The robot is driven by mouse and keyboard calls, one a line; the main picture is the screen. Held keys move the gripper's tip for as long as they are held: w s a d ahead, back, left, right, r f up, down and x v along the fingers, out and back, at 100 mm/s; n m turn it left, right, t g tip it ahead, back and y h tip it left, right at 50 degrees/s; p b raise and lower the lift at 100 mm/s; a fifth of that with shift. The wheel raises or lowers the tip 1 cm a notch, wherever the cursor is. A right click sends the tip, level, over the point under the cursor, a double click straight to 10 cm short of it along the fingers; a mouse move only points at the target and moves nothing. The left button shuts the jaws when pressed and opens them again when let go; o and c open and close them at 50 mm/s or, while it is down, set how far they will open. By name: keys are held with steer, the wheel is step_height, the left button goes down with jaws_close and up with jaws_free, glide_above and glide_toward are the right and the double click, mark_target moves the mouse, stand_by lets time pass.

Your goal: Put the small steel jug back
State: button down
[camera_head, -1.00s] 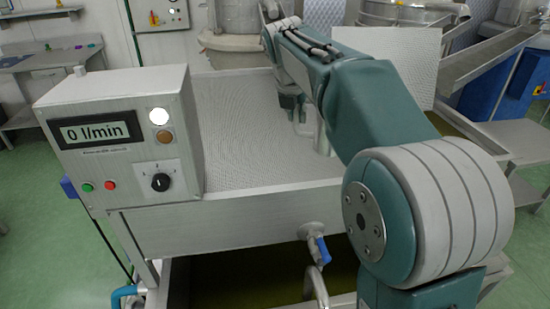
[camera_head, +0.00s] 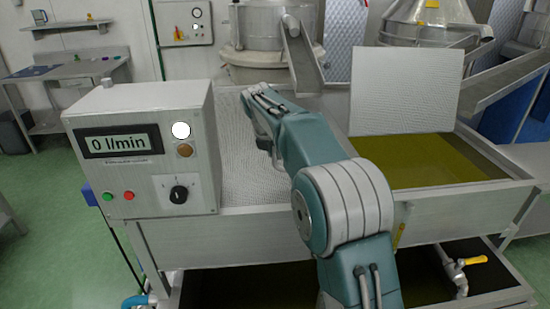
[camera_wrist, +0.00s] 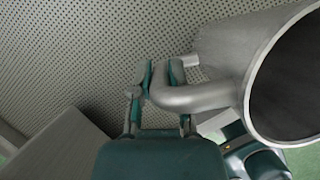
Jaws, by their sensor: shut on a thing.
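The small steel jug (camera_wrist: 222,50) is at the right of the wrist view. It is grey metal, and its wide mouth with a dark inside faces right in the picture. Its curved handle (camera_wrist: 205,96) reaches left to my gripper (camera_wrist: 160,74), whose fingers are shut on it. A perforated metal surface fills the background behind the jug; I cannot tell how far off it is. In the head view my arm reaches over the perforated deck (camera_head: 235,165), and it hides my gripper and the jug.
A control box (camera_head: 143,150) reading 0 l/min stands left of my arm. An upright perforated plate (camera_head: 405,95) stands at the right, by a basin of olive-green liquid (camera_head: 420,165). A chute (camera_head: 300,58) hangs behind the deck. A yellow-handled valve (camera_head: 475,260) is low at right.

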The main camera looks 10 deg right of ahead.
steer(key=shift+f, duration=0.75)
steer(key=c, duration=0.6)
jaws_free()
steer(key=v, duration=1.2)
steer(key=s+d+r+m, duration=0.3)
steer(key=s+d+m, duration=0.1)
steer(key=s+m, duration=0.4)
steer(key=s+d+f+m+y, duration=0.1)
steer(key=s+d+f+m, duration=0.1)
steer(key=s+f+m, duration=0.2)
steer(key=s+d+f+m+t, duration=0.1)
steer(key=s+f+m, duration=0.3)
steer(key=s+m, duration=0.6)
steer(key=s+d+f+m+y, duration=0.1)
steer(key=s+d+f+m, duration=0.2)
steer(key=s+m, duration=0.4)
steer(key=shift+s+f+t+y, duration=0.15)
steer(key=shift+s+f, duration=0.1)
steer(key=shift+s, duration=1.15)
steer(key=shift+s+f+t+y, duration=0.1)
steer(key=shift+s+f, duration=0.15)
steer(key=shift+s, duration=1.15)
steer(key=shift+s+f+t+y, duration=0.15)
steer(key=shift+s+f, duration=0.1)
steer(key=shift+s, duration=1.15)
